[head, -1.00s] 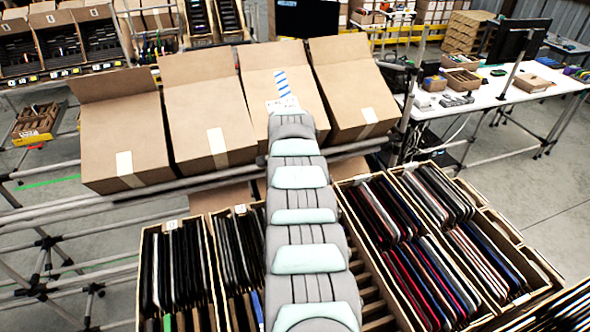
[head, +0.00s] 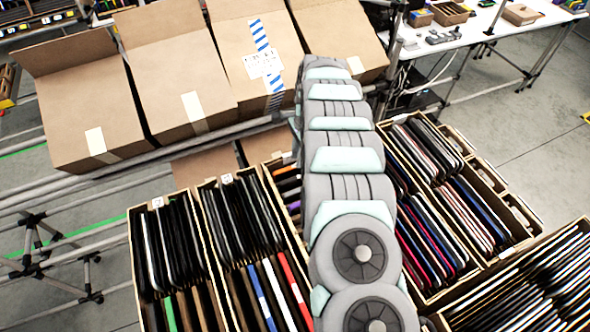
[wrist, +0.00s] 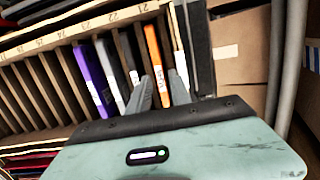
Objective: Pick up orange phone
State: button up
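The orange phone (wrist: 154,52) stands upright on edge in a slotted rack (wrist: 40,90) in the wrist view, with a white label low on its edge. My gripper (wrist: 160,75) is open, its two grey fingers pointing toward the rack. One finger is on each side of the orange phone in the picture, with a gap between them. I cannot tell how deep the tips are or whether they touch it. In the head view my arm covers the gripper and this part of the rack.
A purple phone (wrist: 91,78) and grey phones (wrist: 113,75) stand left of the orange one. A dark upright panel (wrist: 199,48) and a carton (wrist: 238,62) are close on the right. Tilted cartons (head: 185,75) line the back, and full phone crates (head: 170,250) stand on both sides.

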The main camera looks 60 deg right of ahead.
aim_at(295, 172)
jog(key=shift+w+a+f+p, duration=0.1)
jog(key=shift+a+f+p, duration=0.1)
jog(key=shift+f, duration=0.4)
jog(key=shift+w+a+f+p, duration=0.1)
jog(key=shift+f+p, duration=0.1)
jog(key=shift+f, duration=0.45)
jog(key=shift+w+a+f+p, duration=0.1)
jog(key=shift+f+p, duration=0.1)
jog(key=shift+f, duration=0.4)
jog(key=shift+c, duration=0.3)
grip_shut()
